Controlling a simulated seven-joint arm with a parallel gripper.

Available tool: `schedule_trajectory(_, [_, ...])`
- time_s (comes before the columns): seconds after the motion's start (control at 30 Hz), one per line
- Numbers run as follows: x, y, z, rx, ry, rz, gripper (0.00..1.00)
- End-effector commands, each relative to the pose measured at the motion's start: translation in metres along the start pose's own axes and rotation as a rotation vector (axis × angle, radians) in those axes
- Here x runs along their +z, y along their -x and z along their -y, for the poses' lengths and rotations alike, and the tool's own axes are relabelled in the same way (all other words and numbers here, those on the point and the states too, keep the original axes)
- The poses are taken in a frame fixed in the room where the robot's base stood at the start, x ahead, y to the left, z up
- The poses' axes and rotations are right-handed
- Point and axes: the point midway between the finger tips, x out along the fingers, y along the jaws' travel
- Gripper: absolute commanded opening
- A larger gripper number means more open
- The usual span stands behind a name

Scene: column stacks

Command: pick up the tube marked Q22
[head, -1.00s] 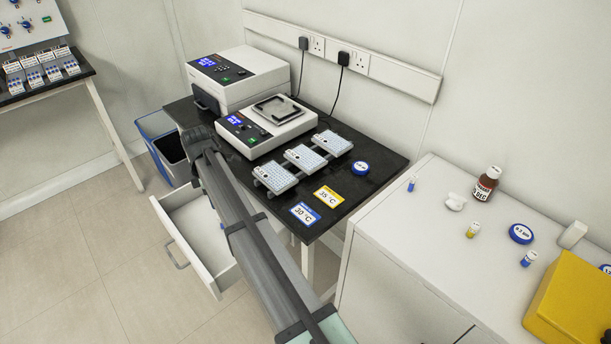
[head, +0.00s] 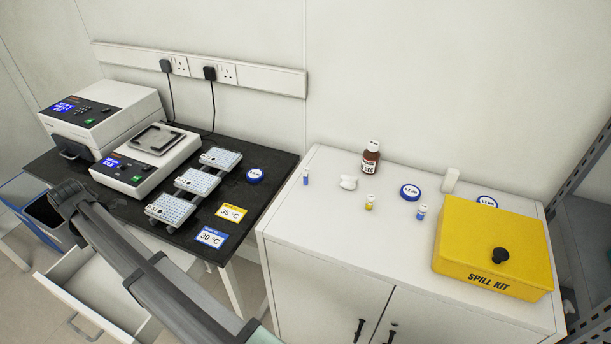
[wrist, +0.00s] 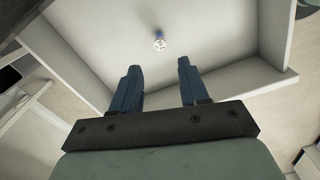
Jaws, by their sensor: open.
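In the wrist view my gripper (wrist: 157,65) is open and empty, its two blue fingers pointing into a white open drawer. A small tube (wrist: 159,42) with a pale marked top and some blue stands on the drawer floor, just beyond the gap between the fingertips and apart from them. Its marking is too small to read. In the head view the drawer (head: 97,300) is pulled out under the black bench, partly behind my arm; my fingers are hidden there. Small tubes stand on the white cabinet: a blue one (head: 306,178), a yellow one (head: 370,202) and another blue one (head: 421,212). No Q22 is legible.
The black bench (head: 262,200) carries two instruments, several plates on racks and temperature cards. On the cabinet (head: 310,225) are a brown bottle (head: 370,164), blue round discs and a yellow spill kit box (head: 490,245). In the wrist view drawer walls (wrist: 75,50) flank my fingers.

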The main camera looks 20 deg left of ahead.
Motion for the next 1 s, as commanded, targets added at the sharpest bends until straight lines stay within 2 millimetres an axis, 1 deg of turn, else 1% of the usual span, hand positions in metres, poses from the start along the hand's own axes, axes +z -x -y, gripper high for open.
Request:
schedule_trajectory(0.2, [0.0,0.0,0.0,0.0,0.0,0.0,0.44])
schedule_trajectory(0.3, [0.0,0.0,0.0,0.0,0.0,0.0,0.5])
schedule_trajectory(0.47, [0.0,0.0,0.0,0.0,0.0,0.0,0.5])
schedule_trajectory(0.53, [0.0,0.002,0.0,0.0,0.0,0.0,0.5])
schedule_trajectory(0.6, [0.0,0.009,-0.001,0.002,0.0,0.0,0.5])
schedule_trajectory(0.67, [0.0,0.022,-0.001,0.003,0.0,0.0,0.5])
schedule_trajectory(0.77, [0.0,0.056,-0.002,0.005,0.0,0.0,0.5])
schedule_trajectory(0.87, [0.0,0.099,-0.002,0.005,0.0,0.0,0.5])
schedule_trajectory(0.9, [0.0,0.117,-0.002,0.006,0.0,0.0,0.5])
schedule_trajectory(1.0, [0.0,0.154,-0.002,0.004,0.0,0.0,0.5])
